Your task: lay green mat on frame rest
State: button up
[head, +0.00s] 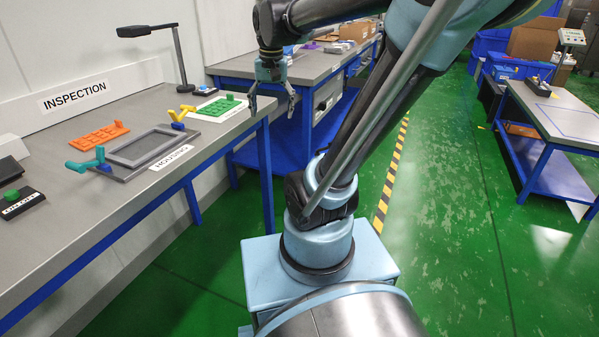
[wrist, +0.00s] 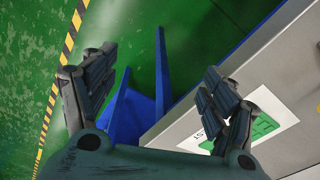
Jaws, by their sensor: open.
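A flat green mat with cut-outs (head: 221,105) lies on a white sheet (head: 199,114) at the far end of the inspection table. The mat also shows in the wrist view (wrist: 262,128), partly hidden behind my right finger. Letters ending in "ST" show on the sheet's edge there; the rest of the label is hidden. A grey rectangular frame (head: 150,147) lies nearer on the table beside a label reading "HOUSING". My gripper (head: 272,100) is open and empty, off the table's far right corner. In the wrist view (wrist: 157,80) its fingers are spread, with floor and table edge beyond.
A yellow clamp (head: 181,115) and a teal clamp (head: 87,163) stand by the grey frame. An orange slotted piece (head: 98,135) lies behind it. A black box with a green button (head: 18,202) is near left. A lamp (head: 178,58) stands at the back.

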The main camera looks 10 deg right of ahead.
jog(key=s+d+f+n+t, duration=0.1)
jog(key=s+d+f+n, duration=0.2)
jog(key=s+f, duration=1)
notch_tip(320, 180, down, 2)
jog(key=shift+d+f, duration=0.1)
jog(key=shift+d, duration=1.1)
jog(key=shift+s, duration=0.1)
jog(key=shift+w+f, duration=0.2)
jog(key=shift+w, duration=0.25)
